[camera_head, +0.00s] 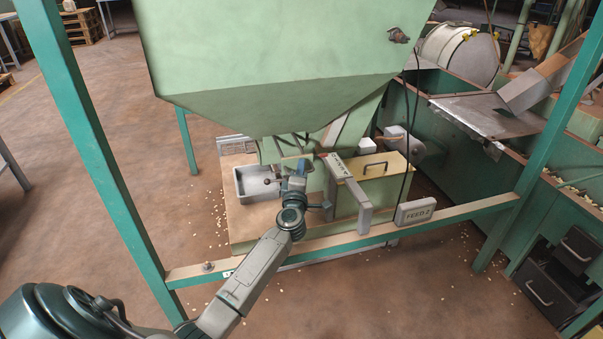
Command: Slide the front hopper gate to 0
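The large pale green front hopper (280,50) fills the top middle of the head view. Below it a green chute and a grey marked bar (337,168) with a small red mark at its upper end are visible. The gate's own position is too small to read. My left arm reaches in from the lower left, and my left gripper (297,170) is beneath the hopper, beside the bar's upper end. Its fingers are small and partly hidden among the parts there, so I cannot tell whether they touch the gate. My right gripper is out of view.
A grey metal tray (243,193) sits left of my gripper. Green posts stand left (100,165) and right. Nuts lie scattered on the floor. A black cable hangs right of the hopper.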

